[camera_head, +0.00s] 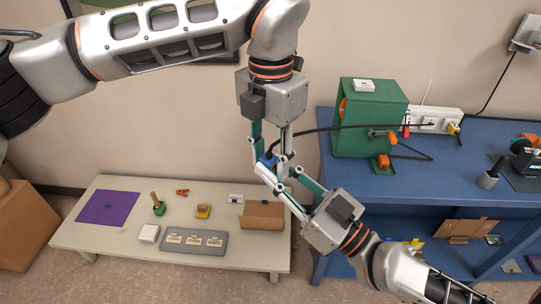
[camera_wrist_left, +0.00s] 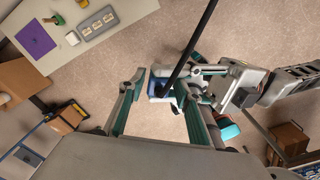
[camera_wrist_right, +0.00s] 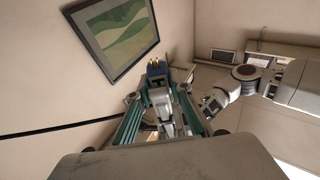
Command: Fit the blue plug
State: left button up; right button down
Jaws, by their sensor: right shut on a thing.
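The blue plug (camera_head: 268,161) is in the air between my two grippers, over the gap between the tables. A black cable runs from it to the right in the head view. My right gripper (camera_head: 275,172) is shut on the plug from below. The right wrist view shows the plug (camera_wrist_right: 157,70) with its metal prongs pointing away from that gripper. My left gripper (camera_head: 270,151) comes from above with its fingers apart, on either side of the plug; in the left wrist view the plug (camera_wrist_left: 158,89) lies between them. A white power strip (camera_head: 433,120) is on the blue workbench.
The blue workbench (camera_head: 345,184) holds a green box (camera_head: 370,125), with red and yellow plugs at the strip. The low pale table (camera_head: 110,237) holds a purple mat (camera_head: 108,207), a grey labelled tray (camera_head: 194,254) and small items. A cardboard box (camera_head: 25,228) stands left.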

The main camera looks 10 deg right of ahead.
pick_arm(q)
jog(key=c, duration=0.6)
jog(key=shift+c, duration=0.2)
pick_arm(e)
jog(key=c, duration=1.7)
grip_release()
